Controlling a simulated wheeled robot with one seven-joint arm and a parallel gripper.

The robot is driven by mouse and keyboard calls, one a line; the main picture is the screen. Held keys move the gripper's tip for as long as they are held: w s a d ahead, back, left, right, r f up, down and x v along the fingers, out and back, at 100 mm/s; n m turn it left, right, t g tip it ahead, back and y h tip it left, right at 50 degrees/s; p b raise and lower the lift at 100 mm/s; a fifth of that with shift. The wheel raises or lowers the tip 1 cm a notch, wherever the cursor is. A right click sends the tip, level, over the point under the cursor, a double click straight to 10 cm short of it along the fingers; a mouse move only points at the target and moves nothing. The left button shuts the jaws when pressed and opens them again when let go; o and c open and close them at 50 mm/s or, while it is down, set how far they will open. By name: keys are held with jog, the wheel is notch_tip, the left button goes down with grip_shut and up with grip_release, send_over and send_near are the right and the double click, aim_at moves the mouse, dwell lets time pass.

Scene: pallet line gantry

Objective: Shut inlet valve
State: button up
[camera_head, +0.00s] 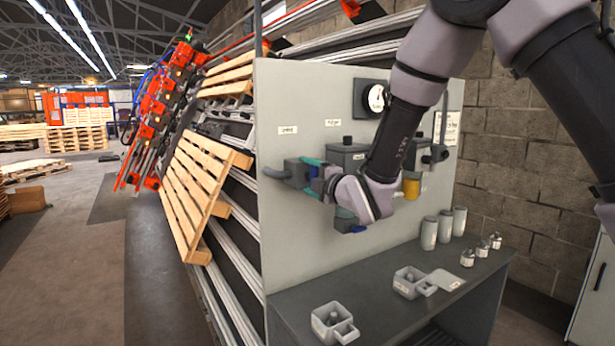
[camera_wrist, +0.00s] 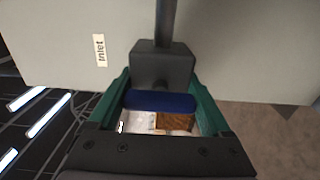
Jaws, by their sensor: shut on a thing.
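The inlet valve (camera_head: 295,172) is a dark grey block on the grey panel, with a pipe leaving it to the left. The wrist view also shows the valve body (camera_wrist: 162,65), beside a label reading "Inlet" (camera_wrist: 100,48). Its blue handle (camera_wrist: 160,101) lies crosswise to the pipe in the wrist view. My gripper (camera_head: 314,177) reaches the valve from the right, its green fingers on either side of the handle. In the wrist view my gripper (camera_wrist: 161,112) is shut on the handle's ends. My wrist hides part of the handle in the head view.
A round gauge (camera_head: 376,98) and a dark box (camera_head: 347,155) are on the panel close to my arm. A yellow cylinder (camera_head: 411,187) is right of my wrist. The bench (camera_head: 300,300) below holds grey containers (camera_head: 334,322) and several canisters (camera_head: 429,232). A wooden pallet (camera_head: 195,190) leans left of the panel.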

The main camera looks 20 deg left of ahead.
dwell(0.5)
jog(key=o, duration=1.2)
jog(key=shift+c, duration=0.2)
jog(key=v, duration=1.1)
jog(key=shift+w, duration=0.1)
